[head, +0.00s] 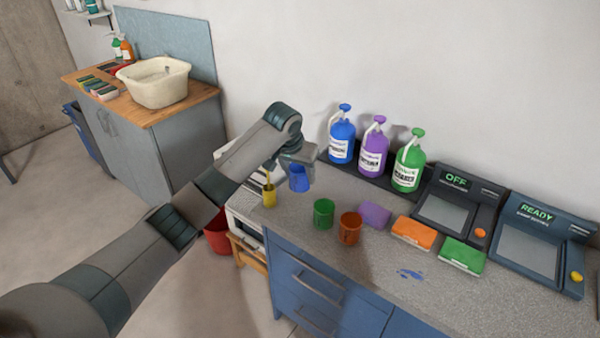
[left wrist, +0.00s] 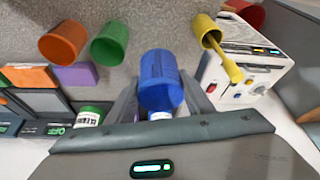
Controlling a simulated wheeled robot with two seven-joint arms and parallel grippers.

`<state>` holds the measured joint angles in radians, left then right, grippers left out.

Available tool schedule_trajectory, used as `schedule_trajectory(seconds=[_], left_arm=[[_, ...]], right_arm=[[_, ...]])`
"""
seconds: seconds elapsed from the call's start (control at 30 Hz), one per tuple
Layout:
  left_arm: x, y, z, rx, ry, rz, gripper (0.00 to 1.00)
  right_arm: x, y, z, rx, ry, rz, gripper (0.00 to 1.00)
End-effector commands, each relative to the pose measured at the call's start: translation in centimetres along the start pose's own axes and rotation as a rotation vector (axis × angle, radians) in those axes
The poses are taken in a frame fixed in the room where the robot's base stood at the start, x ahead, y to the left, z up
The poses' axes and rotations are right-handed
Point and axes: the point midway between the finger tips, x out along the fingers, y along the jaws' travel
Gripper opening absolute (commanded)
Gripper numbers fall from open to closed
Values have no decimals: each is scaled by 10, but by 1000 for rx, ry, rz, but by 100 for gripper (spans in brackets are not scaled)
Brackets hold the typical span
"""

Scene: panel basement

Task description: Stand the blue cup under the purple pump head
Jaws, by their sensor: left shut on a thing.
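The blue cup (head: 299,179) is upright in my left gripper (head: 298,163), near the left end of the grey counter. In the left wrist view the blue cup (left wrist: 160,78) sits between the two fingers. I cannot tell whether its base touches the counter. The purple bottle (head: 373,153) stands at the back of the counter, with its purple pump head (head: 379,119) on top. It is right of the cup, between the blue bottle (head: 342,140) and the green bottle (head: 409,166). My right gripper is not in view.
A yellow cup (head: 269,196) with a stick in it is left of the blue cup. A green cup (head: 323,213) and an orange cup (head: 350,228) stand in front. Purple (head: 375,214), orange (head: 413,233) and green (head: 462,254) sponges lie to the right, near a blue spill (head: 410,273).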

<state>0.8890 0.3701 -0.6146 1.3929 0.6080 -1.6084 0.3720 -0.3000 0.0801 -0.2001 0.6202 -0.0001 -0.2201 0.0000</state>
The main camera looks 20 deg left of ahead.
Motion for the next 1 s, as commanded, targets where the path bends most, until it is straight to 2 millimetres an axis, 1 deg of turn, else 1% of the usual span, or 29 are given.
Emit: schedule_trajectory(seconds=[0.2,0.33,0.47,0.57,0.67,0.77,0.87,1.0], left_arm=[[-1,0,0,0,1,0,24],[-7,2,-1,-4,3,-2,24],[-22,7,0,-13,5,-8,24],[-38,14,4,-22,7,-14,24],[-56,22,15,-33,6,-18,24],[-72,31,32,-43,6,-24,24],[-86,39,55,-53,4,-28,24],[-102,46,91,-68,2,-34,24]], right_arm=[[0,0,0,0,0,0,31],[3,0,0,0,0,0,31],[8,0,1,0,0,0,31],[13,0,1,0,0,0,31],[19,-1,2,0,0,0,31],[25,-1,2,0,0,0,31],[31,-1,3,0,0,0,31],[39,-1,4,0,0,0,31]])
